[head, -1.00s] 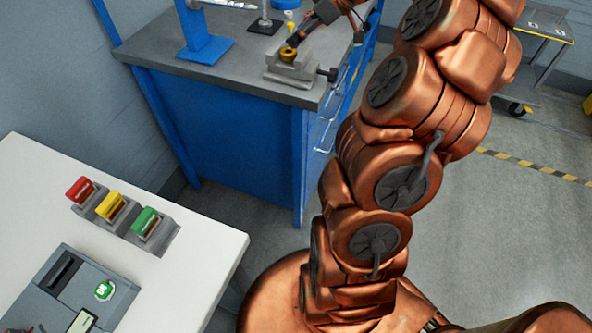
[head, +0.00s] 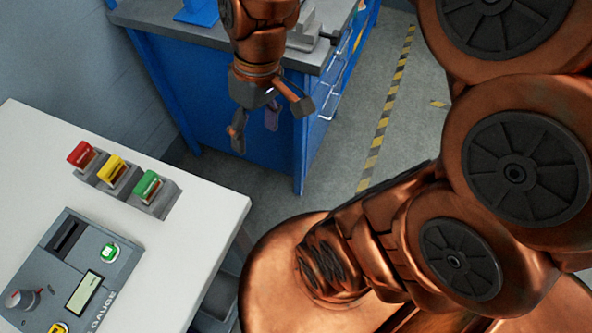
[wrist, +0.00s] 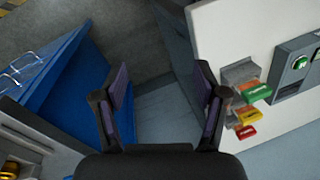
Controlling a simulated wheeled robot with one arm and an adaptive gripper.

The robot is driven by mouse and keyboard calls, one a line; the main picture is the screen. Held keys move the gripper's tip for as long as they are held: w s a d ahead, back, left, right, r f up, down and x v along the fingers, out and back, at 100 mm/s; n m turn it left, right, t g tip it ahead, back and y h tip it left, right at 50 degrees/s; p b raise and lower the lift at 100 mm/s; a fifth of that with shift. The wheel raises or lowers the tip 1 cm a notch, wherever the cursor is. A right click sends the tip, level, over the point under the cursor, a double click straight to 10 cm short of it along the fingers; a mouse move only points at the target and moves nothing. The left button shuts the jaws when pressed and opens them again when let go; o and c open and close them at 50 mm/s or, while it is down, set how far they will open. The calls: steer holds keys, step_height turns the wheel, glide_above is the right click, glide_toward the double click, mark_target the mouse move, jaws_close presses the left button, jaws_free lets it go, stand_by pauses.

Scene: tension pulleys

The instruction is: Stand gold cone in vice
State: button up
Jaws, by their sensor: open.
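The grey vice (head: 303,38) stands on the blue workbench near its front right corner. In the head view my arm covers part of it, and the gold cone is hidden there. In the wrist view a gold piece (wrist: 10,168), which looks like the cone, shows at the bottom left edge, cut off by the frame. Its exact seating and tilt cannot be told. My gripper (head: 268,120) hangs in front of the workbench, clear of the vice. It is open with nothing between its fingers, as the wrist view (wrist: 163,95) also shows.
The blue workbench (head: 245,140) has drawer handles on its right side. A white table (head: 195,235) with red, yellow and green buttons (head: 115,172) and a grey gauge box (head: 75,275) is at the left. Open floor lies right of the bench.

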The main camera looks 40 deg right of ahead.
steer(key=s+d+f+m+g+h, duration=0.1)
steer(key=s+f+m+h, duration=0.1)
steer(key=s, duration=0.8)
steer(key=shift+d+f+m, duration=0.15)
steer(key=shift+f+m, duration=0.15)
steer(key=shift+f, duration=0.35)
